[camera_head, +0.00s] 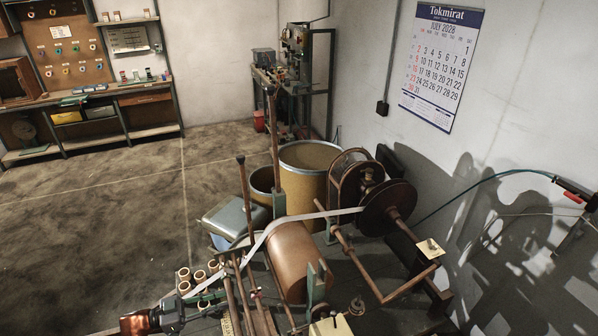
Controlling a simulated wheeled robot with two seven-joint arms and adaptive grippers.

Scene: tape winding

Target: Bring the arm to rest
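My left gripper (178,312) shows at the bottom left, dark and small, cut close to the picture's lower edge. I cannot make out the gap between its fingers, or whether anything is between them. A pale tape (262,236) runs from the dark reel (388,207) on the winding machine, over the brown roller (291,262), down towards the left gripper. I cannot tell whether its end touches the gripper.
Several small tan rolls (199,276) sit just above my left gripper. Upright wooden posts, a metal crank frame (388,297) and yellow drums (305,162) crowd the machine. Bare floor (90,235) lies open at left. A green hose hangs by the right wall.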

